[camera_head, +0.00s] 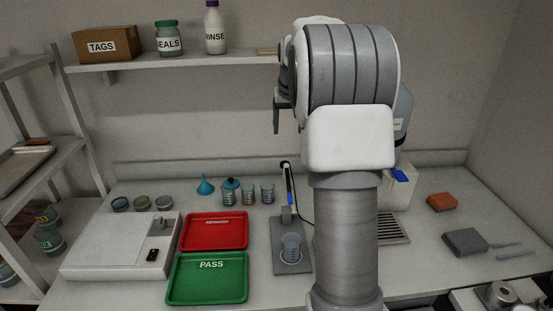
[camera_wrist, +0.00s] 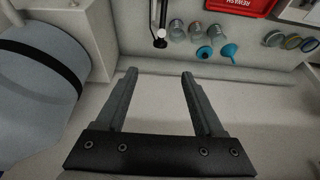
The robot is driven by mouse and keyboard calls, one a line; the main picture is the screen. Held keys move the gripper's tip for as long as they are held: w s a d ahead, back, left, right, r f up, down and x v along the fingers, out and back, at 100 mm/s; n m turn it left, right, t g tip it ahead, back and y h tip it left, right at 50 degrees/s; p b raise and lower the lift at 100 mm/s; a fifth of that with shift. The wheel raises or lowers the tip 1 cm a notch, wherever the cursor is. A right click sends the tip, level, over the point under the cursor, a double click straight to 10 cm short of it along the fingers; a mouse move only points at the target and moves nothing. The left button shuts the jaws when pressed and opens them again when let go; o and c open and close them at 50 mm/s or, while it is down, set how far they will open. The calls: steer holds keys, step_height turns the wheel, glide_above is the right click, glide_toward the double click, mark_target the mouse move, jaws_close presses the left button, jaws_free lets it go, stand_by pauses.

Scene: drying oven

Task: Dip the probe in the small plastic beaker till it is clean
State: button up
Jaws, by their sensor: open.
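The probe (camera_head: 289,184) is a thin dark and pale rod with a blue lower part, standing upright at a grey stand (camera_head: 280,258). A clear small beaker (camera_head: 291,246) stands on the stand's base in front of the probe. The probe's upper end (camera_wrist: 160,38) also shows in the wrist view, beyond my fingertips. My gripper (camera_wrist: 158,75) is open, with nothing between its fingers. In the head view a dark finger of my gripper (camera_head: 277,116) shows above and behind the probe, apart from it. The beaker's contents and the probe's tip are unclear.
Several beakers (camera_head: 248,196) and a blue funnel (camera_head: 205,186) stand left of the probe. A red tray (camera_head: 215,244) and green PASS tray (camera_head: 208,291) lie beside the stand. A shelf (camera_head: 190,61) crosses the wall above.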

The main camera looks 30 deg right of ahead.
steer(key=x, duration=1.7)
steer(key=shift+f, duration=0.1)
steer(key=shift+s, duration=0.1)
steer(key=shift+c, duration=0.2)
jaws_close()
stand_by(0.5)
